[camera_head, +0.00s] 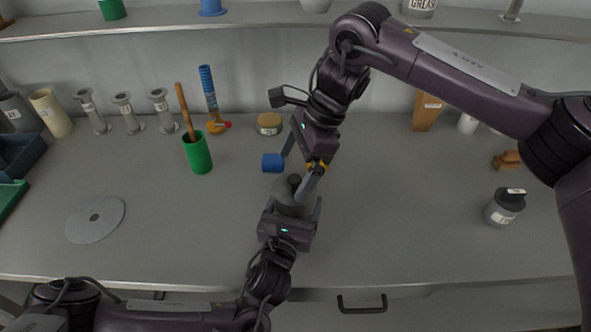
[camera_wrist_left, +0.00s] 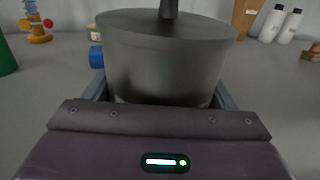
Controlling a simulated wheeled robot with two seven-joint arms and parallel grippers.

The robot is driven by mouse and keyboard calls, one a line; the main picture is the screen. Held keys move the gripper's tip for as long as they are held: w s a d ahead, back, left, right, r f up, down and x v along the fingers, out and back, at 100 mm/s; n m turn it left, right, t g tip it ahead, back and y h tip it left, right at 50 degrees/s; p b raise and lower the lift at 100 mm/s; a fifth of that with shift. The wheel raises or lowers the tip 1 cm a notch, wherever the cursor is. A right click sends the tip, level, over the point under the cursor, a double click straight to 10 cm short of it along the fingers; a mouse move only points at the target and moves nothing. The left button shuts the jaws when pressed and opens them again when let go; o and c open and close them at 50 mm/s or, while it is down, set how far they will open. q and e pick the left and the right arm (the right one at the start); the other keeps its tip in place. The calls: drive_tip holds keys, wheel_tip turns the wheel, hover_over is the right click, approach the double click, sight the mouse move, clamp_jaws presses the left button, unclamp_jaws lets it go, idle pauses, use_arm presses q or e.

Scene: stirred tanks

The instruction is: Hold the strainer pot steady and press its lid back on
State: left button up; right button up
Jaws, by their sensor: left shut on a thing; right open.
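The strainer pot (camera_head: 286,208) is a grey round vessel at the front middle of the table. In the left wrist view the pot (camera_wrist_left: 165,70) stands upright between the fingers. Its dark lid (camera_wrist_left: 165,24) with an upright knob (camera_wrist_left: 168,9) is on top; I cannot tell whether it is fully seated. My left gripper (camera_head: 290,212) is shut on the pot from the front. My right gripper (camera_head: 296,176) is open above the lid, its fingers apart near the knob. The right arm partly hides the pot's top in the head view.
A dark-lidded jar (camera_head: 504,208) stands at the right. The table between pot and jar is clear.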

drive_tip(key=shift+r, duration=1.8)
drive_tip(key=shift+c, duration=0.3)
clamp_jaws()
drive_tip(key=shift+f, duration=0.1)
drive_tip(key=shift+f, duration=1.85)
drive_tip(key=shift+r, duration=0.1)
wheel_tip(320, 180, up, 7)
idle(0.8)
